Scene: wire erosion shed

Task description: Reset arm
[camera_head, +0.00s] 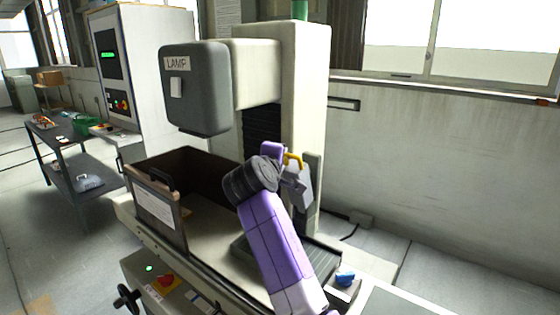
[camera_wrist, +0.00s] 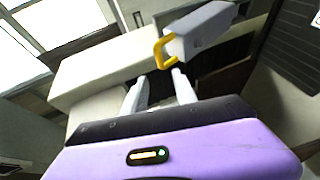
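My arm (camera_head: 272,240), purple with a dark wrist joint, reaches up from the bottom of the head view over the machine's bed. In the wrist view my gripper (camera_wrist: 159,78) has its two pale fingers apart, with nothing between them. A yellow loop-shaped handle (camera_wrist: 164,52) on a grey block (camera_wrist: 203,30) is just beyond the fingertips; I see no grip on it. In the head view the yellow handle (camera_head: 294,159) and grey block (camera_head: 301,187) are beside my wrist, by the machine column. My fingers are hard to make out there.
The machine's grey lamp head (camera_head: 197,90) overhangs left of my arm. An open dark bin (camera_head: 158,213) with a label stands below it. The machine column (camera_head: 305,90) is close behind my gripper. A blue item (camera_head: 345,277) is at lower right. Floor at right is clear.

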